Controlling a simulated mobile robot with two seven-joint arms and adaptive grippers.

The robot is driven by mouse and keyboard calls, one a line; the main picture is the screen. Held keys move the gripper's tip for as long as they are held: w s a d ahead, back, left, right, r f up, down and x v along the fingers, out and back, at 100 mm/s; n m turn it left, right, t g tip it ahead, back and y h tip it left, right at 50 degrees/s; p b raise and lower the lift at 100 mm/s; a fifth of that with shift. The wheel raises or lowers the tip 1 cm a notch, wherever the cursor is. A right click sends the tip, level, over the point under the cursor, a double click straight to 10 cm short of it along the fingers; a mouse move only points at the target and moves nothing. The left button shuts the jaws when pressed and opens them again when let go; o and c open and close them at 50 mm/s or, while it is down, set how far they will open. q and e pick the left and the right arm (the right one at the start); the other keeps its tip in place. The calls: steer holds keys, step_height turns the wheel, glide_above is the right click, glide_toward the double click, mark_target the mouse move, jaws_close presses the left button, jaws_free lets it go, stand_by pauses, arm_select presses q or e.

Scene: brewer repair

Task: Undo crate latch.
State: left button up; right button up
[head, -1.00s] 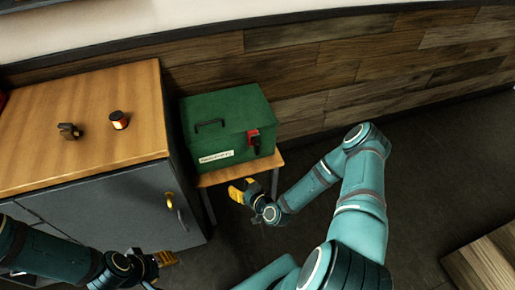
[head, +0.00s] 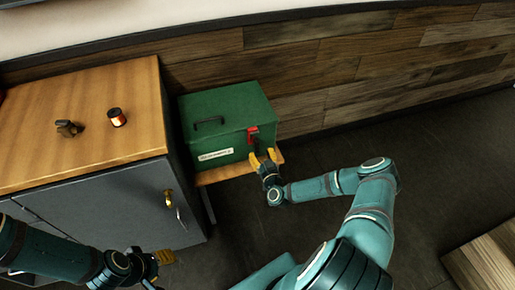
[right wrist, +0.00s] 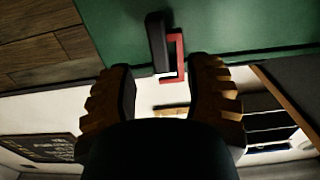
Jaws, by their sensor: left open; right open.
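The green crate (head: 213,118) stands on a small wooden stand, with a dark handle on its lid and a white label on its front. Its red and black latch (head: 253,134) is at the right end of the front. My right gripper (head: 264,155) is open just in front of the latch. In the right wrist view the latch (right wrist: 174,55) lies ahead, between and slightly beyond the open yellow fingers (right wrist: 160,88); I see no clear contact. My left gripper (head: 160,262) is open and empty, low in front of the grey cabinet.
A small dark part (head: 68,129) and an orange-banded spool (head: 116,118) sit on top. The floor at right is clear up to a wooden platform (head: 490,260).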

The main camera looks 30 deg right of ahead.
mark_target(258, 146)
steer(key=shift+b+x, duration=0.4)
steer(key=shift+x, duration=1.85)
jaws_close()
